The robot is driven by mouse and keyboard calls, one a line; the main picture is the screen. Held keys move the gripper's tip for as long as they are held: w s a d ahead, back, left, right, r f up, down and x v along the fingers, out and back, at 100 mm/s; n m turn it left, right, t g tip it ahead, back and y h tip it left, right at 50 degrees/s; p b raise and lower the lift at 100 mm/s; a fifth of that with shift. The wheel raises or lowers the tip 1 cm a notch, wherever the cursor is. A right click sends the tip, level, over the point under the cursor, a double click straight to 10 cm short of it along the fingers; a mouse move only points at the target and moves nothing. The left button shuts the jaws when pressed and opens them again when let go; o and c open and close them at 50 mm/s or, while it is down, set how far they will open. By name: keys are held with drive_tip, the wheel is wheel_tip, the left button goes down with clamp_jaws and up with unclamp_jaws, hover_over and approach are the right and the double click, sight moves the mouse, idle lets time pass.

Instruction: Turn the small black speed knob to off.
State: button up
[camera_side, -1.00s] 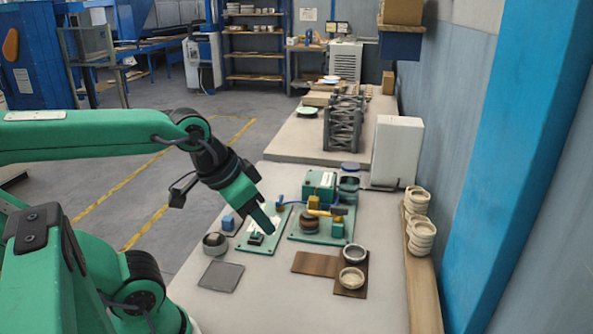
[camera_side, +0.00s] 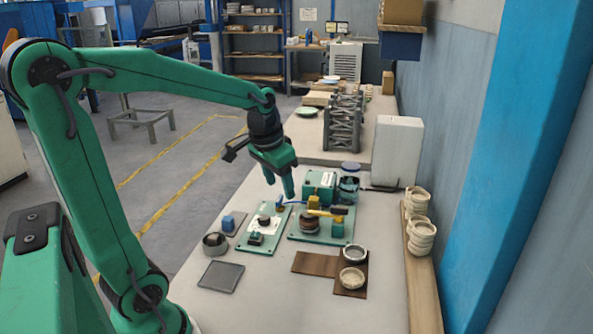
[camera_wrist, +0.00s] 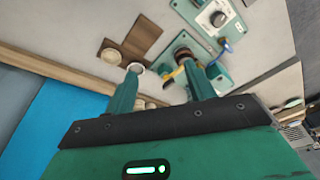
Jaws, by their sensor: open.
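A green control plate (camera_side: 252,246) lies on the bench in the side view. On it, the small black knob (camera_side: 264,220) sits on a white dial panel; in the wrist view the knob (camera_wrist: 219,19) shows near the top edge. Its pointer direction is too small to tell in the side view and unclear in the wrist view. A dark switch-like block (camera_side: 255,238) is on the same plate, nearer the camera. My gripper (camera_side: 279,188) is open and empty, raised above and behind the knob, not touching it. Its two fingers (camera_wrist: 161,88) stand apart in the wrist view.
A second green plate (camera_side: 300,237) to the right carries a brown round part, a yellow piece and a green box (camera_side: 320,182). Small bowls (camera_side: 352,279) stand on a brown board at the right. A grey tray (camera_side: 221,276) lies at the front left.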

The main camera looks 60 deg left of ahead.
drive_tip(key=w+a+f+g, duration=0.2)
drive_tip(key=w+a+f, duration=0.3)
drive_tip(key=a, duration=0.4)
drive_tip(key=n+h, duration=0.1)
hover_over(264, 216)
drive_tip(key=shift+g, duration=0.4)
wheel_tip(264, 216, down, 8)
drive_tip(key=shift+r, duration=0.1)
drive_tip(key=shift+f, duration=3.9)
drive_tip(key=shift+c, duration=0.2)
drive_tip(key=c, duration=0.9)
